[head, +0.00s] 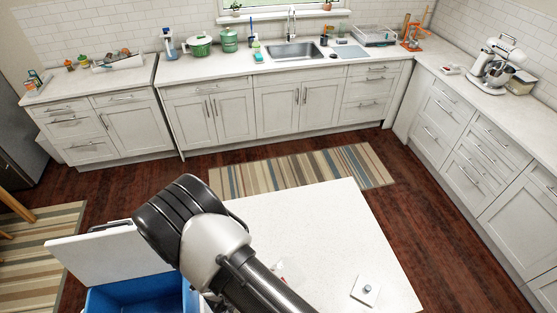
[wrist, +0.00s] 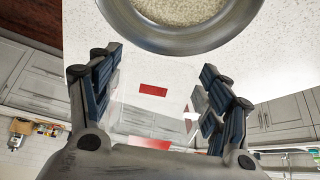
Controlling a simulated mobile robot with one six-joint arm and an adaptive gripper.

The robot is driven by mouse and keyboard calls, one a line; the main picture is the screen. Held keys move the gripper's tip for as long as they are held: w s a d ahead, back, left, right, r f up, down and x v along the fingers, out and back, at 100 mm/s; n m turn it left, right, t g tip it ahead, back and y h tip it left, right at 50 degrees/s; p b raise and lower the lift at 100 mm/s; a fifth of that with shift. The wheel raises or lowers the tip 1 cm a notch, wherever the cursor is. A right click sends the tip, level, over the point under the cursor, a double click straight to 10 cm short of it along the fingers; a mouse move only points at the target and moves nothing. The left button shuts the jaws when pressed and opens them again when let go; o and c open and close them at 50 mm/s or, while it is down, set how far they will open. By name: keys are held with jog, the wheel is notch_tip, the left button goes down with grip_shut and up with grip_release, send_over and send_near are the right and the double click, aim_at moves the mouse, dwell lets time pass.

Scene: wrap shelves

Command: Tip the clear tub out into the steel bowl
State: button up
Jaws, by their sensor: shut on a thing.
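The clear tub (wrist: 165,115) is between the two dark fingers of my gripper (wrist: 161,65) in the wrist view. It is see-through, with a red patch on it, and I see no contents in it. My gripper is shut on it. The steel bowl (wrist: 215,42) is at the top of the wrist view, cut off by the frame edge, just beyond the fingertips. Pale grains (wrist: 185,10) lie inside the bowl. The wrist view is strongly tilted. In the head view my arm hides the bowl and most of the tub.
The white worktop (head: 330,225) has free room to the right of my arm. A small white square with a knob (head: 367,289) lies near its front right.

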jog(key=g+y+b, duration=0.1)
jog(key=y, duration=0.1)
jog(key=w+d+g+y+b, duration=0.1)
jog(key=shift+w+d+f+y, duration=0.1)
jog(key=shift+d+y, duration=0.1)
jog(key=shift+y, duration=0.2)
jog(key=b, duration=0.2)
jog(key=g+y+b, duration=0.1)
jog(key=b, duration=0.1)
jog(key=shift+w+d+b, duration=0.1)
jog(key=shift+d+b, duration=0.15)
jog(key=shift+b, duration=0.15)
jog(key=shift+b, duration=0.55)
